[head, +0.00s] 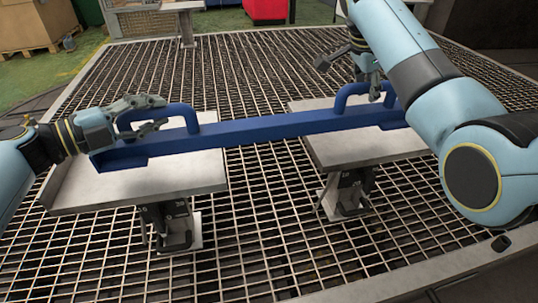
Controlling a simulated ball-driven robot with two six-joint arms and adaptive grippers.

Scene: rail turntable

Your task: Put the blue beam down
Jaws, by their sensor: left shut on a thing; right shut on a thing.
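The blue beam (265,130) is long and lies roughly level across the two grey plates, with a loop handle near each end. Its left part is over the left plate (150,188) and its right part over the right plate (365,150). Whether it rests on them or hangs just above, I cannot tell. My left gripper (150,115) is shut on the left handle (188,114). My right gripper (372,82) is shut on the right handle (345,98), partly hidden by my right arm. The beam's right end is hidden behind that arm.
Both plates stand on short dark supports on a metal grating (270,220). Another small stand (187,25) is at the back. A red box (266,10) and a cardboard box (35,25) are beyond the grating. The grating between the plates is clear.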

